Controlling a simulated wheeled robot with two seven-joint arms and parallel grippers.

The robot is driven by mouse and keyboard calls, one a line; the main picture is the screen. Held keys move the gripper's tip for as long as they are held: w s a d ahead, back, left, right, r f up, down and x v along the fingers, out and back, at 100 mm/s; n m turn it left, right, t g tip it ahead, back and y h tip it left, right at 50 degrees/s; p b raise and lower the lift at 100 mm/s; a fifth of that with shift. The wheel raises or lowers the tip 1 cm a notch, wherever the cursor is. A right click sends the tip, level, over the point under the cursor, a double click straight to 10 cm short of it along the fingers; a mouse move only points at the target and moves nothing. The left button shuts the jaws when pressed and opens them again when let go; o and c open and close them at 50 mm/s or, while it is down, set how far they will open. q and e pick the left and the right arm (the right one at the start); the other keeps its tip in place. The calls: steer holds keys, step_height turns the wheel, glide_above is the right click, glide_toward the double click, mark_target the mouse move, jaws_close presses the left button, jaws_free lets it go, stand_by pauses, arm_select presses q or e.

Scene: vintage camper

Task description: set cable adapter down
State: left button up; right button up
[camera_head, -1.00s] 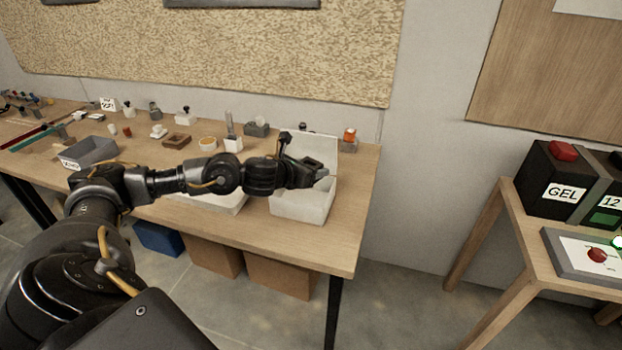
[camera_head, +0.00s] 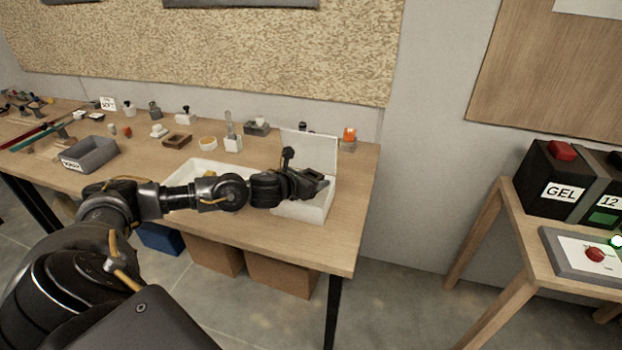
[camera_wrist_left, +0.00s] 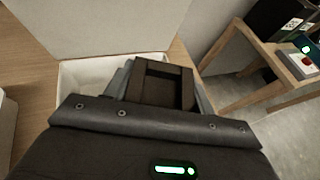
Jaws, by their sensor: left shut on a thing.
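My left gripper (camera_head: 322,184) is over the open white box (camera_head: 318,209) at the right end of the wooden table. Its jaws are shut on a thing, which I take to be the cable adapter. In the left wrist view, a dark, squarish piece (camera_wrist_left: 165,71) shows between the grey fingers of the gripper (camera_wrist_left: 162,88); I cannot tell clearly whether this is the adapter. The box's pale inside (camera_wrist_left: 85,74) shows beyond and to the left of the fingers. My right gripper is not in view.
The box's raised lid (camera_head: 309,147) stands behind my gripper. A white tray (camera_head: 190,171) lies left of the box, partly behind my arm. A grey bin (camera_head: 100,155) and several small items stand farther left. An orange-topped jar (camera_head: 349,138) stands beside the lid.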

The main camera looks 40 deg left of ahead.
arm_select(q)
steer(key=shift+f+b, duration=0.5)
steer(key=o, duration=1.1)
steer(key=shift+r, duration=0.1)
steer(key=shift+r+p, duration=0.25)
steer(key=shift+p, duration=0.2)
steer(key=shift+r+p, duration=0.5)
steer(key=b+v, duration=0.3)
steer(key=v, duration=0.9)
steer(key=shift+f+b, duration=0.25)
steer(key=shift+b, duration=0.05)
